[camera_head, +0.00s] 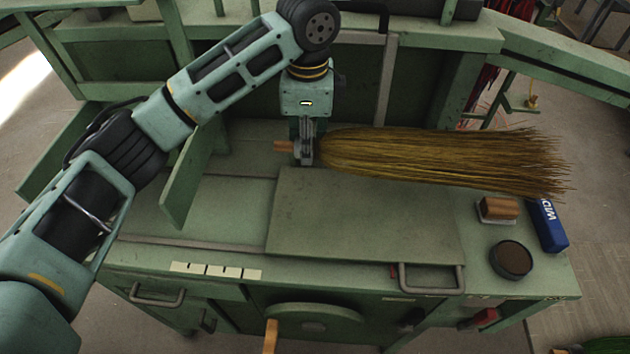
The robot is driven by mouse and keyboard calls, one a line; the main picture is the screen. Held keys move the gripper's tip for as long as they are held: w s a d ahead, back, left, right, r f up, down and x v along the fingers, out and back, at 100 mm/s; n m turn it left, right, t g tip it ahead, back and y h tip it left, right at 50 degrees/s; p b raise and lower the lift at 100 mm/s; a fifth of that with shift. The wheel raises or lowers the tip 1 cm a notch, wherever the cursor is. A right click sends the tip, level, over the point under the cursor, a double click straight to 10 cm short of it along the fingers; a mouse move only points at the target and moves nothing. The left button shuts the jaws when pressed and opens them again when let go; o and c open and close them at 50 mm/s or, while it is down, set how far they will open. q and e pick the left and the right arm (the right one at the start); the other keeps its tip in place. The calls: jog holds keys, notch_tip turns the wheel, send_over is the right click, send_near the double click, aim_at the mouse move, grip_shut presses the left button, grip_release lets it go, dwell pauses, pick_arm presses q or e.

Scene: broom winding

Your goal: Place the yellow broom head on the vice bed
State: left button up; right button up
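The yellow broom head (440,160) is a long bundle of straw bristles lying sideways, its bristle tips to the right. A short wooden stub (284,147) shows at its left end. My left gripper (304,150) points down and sits around the narrow left end of the broom head, with its fingers closed there. The green vice bed is probably the flat plate (350,225) in the middle of the bench, just in front of the broom head. Whether the bristles touch the bench below is unclear. My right gripper is not in view.
On the bench's right side are a wooden-topped brush or block (498,209), a round dark tin (511,260) and a blue box (547,225). An upright green panel (187,178) stands at the left. Metal handles (432,279) line the front edge. The plate is clear.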

pick_arm(q)
jog(key=shift+s+a, duration=0.5)
jog(key=shift+s, duration=0.05)
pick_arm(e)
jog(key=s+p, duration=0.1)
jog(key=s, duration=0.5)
pick_arm(q)
jog(key=a+f+p, duration=0.1)
jog(key=a+f, duration=0.2)
jog(key=s+a+f+p, duration=0.1)
jog(key=a+f, duration=0.2)
jog(key=f, duration=0.1)
jog(key=s+a+f+p, duration=0.1)
jog(key=a+f+p, duration=0.1)
jog(key=a+f, duration=0.1)
jog(key=shift+s+a+f, duration=0.15)
jog(key=shift+a+f, duration=0.05)
jog(key=shift+a, duration=0.35)
jog(key=shift+f, duration=0.2)
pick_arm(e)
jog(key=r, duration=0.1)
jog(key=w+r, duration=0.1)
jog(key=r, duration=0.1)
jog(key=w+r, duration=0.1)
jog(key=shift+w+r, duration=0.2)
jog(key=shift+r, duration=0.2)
pick_arm(q)
jog(key=o, duration=1.4)
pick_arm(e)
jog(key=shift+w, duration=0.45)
